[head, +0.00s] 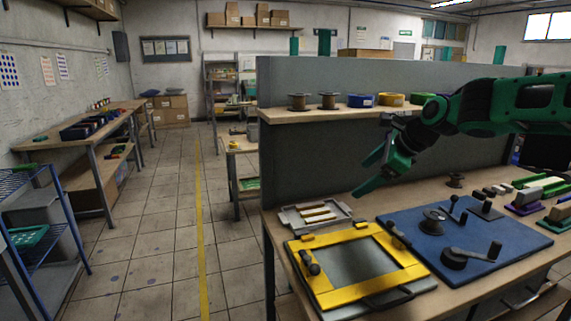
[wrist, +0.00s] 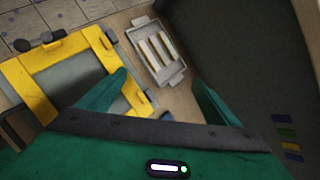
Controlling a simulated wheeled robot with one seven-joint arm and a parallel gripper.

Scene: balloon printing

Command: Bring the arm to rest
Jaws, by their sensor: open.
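My green arm (head: 500,105) reaches in from the right in the head view, above the workbench. My gripper (head: 366,174) hangs over the bench, pointing down and to the left. In the wrist view my gripper (wrist: 163,95) has its two green fingers wide apart with nothing between them. Beneath it are a yellow frame (head: 300,273) and a grey tray (head: 290,218) holding several pale bars. The gripper appears clear of both. The yellow frame also shows in the wrist view (wrist: 35,97), and the tray (wrist: 172,77) lies beyond the fingers.
A blue board (head: 400,222) with dark cranks and knobs lies right of the frame. A grey partition (head: 310,165) with a shelf (head: 290,114) of spools stands behind the bench. Small blocks and stamps lie at the bench's right. The tiled aisle (head: 165,220) at left is free.

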